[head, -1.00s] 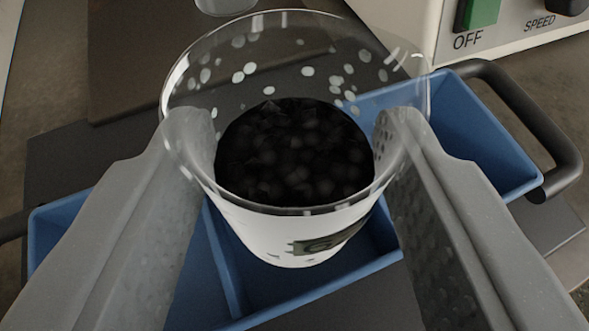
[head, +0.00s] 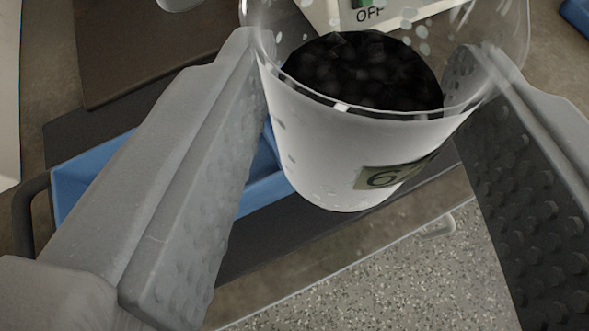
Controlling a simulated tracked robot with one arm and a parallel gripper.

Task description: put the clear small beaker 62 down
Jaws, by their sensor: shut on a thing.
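The clear small beaker (head: 345,150) is in the upper middle of the head view, between the two fingers of my gripper (head: 366,50). My gripper is shut on it, with a ridged grey finger on each side. The beaker's lower part looks white, and dark granules (head: 360,72) fill its middle. A dark label on its front shows a 6; the second digit is hard to read. The beaker leans a little in the picture, and its top rim is cut off by the frame. It appears held above the surfaces below.
A blue tray (head: 92,172) with a dark handle (head: 24,215) lies behind and left, partly hidden by my gripper. A pale machine panel marked OFF (head: 400,12) is behind the beaker. A speckled grey surface (head: 390,285) at bottom right looks mostly clear.

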